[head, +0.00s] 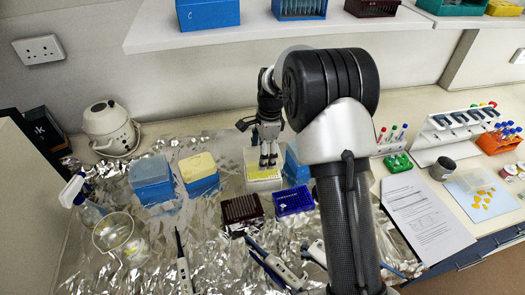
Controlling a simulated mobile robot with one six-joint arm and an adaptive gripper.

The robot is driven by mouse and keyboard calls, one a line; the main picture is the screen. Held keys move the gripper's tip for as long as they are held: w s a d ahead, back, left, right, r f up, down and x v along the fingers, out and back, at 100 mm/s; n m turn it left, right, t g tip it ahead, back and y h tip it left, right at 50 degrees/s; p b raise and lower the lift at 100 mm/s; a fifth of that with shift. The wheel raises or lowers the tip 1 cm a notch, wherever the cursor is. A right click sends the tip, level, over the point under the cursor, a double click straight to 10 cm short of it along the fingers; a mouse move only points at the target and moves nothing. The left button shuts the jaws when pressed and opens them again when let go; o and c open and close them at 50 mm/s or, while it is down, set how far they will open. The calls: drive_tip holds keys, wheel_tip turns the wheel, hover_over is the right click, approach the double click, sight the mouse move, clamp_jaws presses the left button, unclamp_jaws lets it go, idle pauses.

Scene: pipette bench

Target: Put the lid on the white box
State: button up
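A white box (263,185) with a yellow top face stands on the foil in the middle of the head view. My gripper (268,161) points down over this box, its two dark fingers close together. The fingertips overlap the yellow area in the picture. I cannot tell whether they touch it or hold anything, and the finger gap is too small to judge. I cannot make out a separate loose lid for the white box. My arm covers the area to the right of it.
A blue box (297,168) stands close right, partly behind my arm. A dark red rack (242,209) and a blue rack (293,201) stand in front. Blue (152,180) and yellow-topped (199,173) boxes stand left. Pipettes (274,264) lie at the front. A shelf (290,30) hangs above.

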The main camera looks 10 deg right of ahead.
wheel_tip(320, 180, down, 2)
drive_tip(key=shift+f+b, duration=0.1)
drive_tip(key=shift+b, duration=0.65)
drive_tip(key=shift+f+p, duration=0.35)
drive_tip(key=shift+f, duration=0.05)
drive_tip(key=shift+f, duration=0.7)
drive_tip(key=shift+f+b, duration=0.3)
drive_tip(key=shift+s+f, duration=0.1)
drive_tip(key=shift+f, duration=0.05)
drive_tip(key=shift+c, duration=0.5)
drive_tip(key=shift+f, duration=0.15)
drive_tip(key=shift+f, duration=0.2)
drive_tip(key=shift+c, duration=1)
